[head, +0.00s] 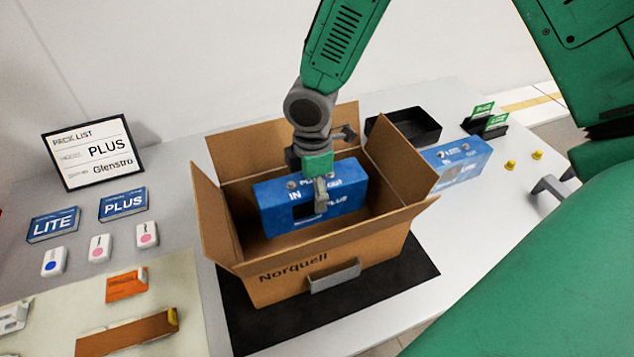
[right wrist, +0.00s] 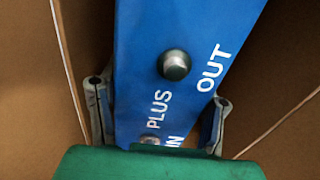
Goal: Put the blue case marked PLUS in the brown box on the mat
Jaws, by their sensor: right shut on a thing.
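In the right wrist view the case (right wrist: 185,50) sits between the two fingers (right wrist: 155,120), with PLUS, IN and OUT readable. I cannot tell whether the case touches the box floor. The box stands on the black mat (head: 395,300) with its flaps spread. My left gripper is not seen.
A second blue case (head: 458,165) stands right of the box, partly behind a flap. A black tray (head: 412,122) is behind it. Blue LITE (head: 53,224) and PLUS (head: 123,204) cards and a pack list sign (head: 92,152) naming PLUS are at left. Small yellow pegs (head: 510,165) are at right.

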